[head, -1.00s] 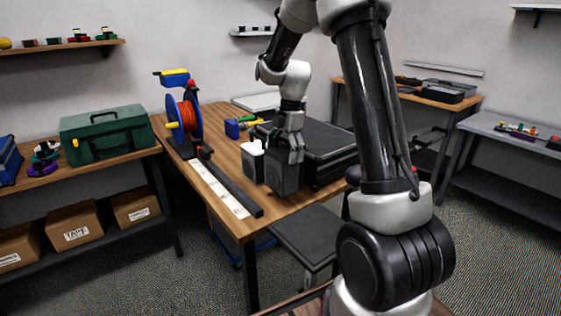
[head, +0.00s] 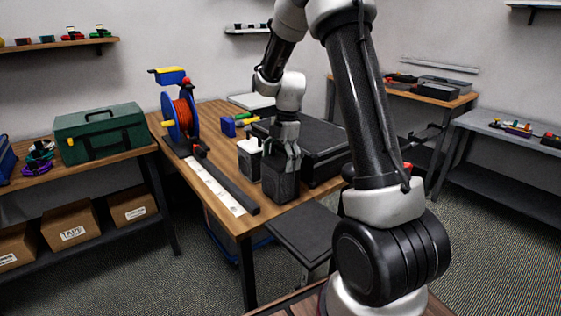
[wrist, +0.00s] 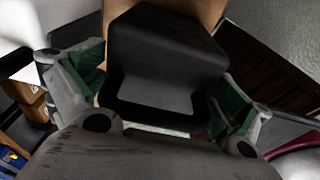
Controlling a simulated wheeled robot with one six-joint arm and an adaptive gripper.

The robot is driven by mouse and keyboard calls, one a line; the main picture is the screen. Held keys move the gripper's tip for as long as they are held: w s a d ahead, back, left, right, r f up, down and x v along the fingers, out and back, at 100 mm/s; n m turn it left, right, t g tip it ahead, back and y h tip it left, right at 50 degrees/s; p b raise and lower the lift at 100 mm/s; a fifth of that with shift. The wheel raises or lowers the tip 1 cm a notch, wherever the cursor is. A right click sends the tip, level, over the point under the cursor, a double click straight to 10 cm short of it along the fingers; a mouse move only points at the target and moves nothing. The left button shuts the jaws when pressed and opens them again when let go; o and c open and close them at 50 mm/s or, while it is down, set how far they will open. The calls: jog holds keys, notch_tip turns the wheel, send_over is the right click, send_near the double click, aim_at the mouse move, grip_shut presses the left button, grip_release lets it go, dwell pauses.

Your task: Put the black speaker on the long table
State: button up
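The black speaker (head: 279,183) is a dark upright box at the front right part of the long wooden table (head: 228,222). My gripper (head: 284,155) reaches down from above with its fingers on both sides of the speaker's upper part. In the wrist view the speaker (wrist: 165,60) fills the space between the green-padded fingers (wrist: 160,100), which appear closed against its sides. The speaker's base looks at or just above the tabletop; I cannot tell if it touches.
A white-topped box (head: 249,158) stands close left of the speaker, and a large black case (head: 322,145) stands behind right. A long white strip (head: 216,187) with a black bar, and an orange cable reel (head: 182,115), are left. A dark stool (head: 303,237) is in front.

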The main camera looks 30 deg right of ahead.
notch_tip(320, 180, up, 12)
jog(key=d, duration=0.2)
jog(key=s+a+r+m+t+h, duration=0.1)
jog(key=s+r+m, duration=0.3)
jog(key=s, duration=0.3)
jog(key=s+a+r+m+t, duration=0.1)
jog(key=s+r+m, duration=0.35)
jog(key=s, duration=0.25)
jog(key=s+f+m+t, duration=0.2)
jog(key=s+m, duration=0.9)
jog(key=s, duration=0.4)
jog(key=shift+s+a+m+t+h, duration=0.2)
jog(key=shift+s+m+t+h, duration=0.05)
jog(key=shift+m+t+h, duration=0.15)
jog(key=shift+s, duration=0.1)
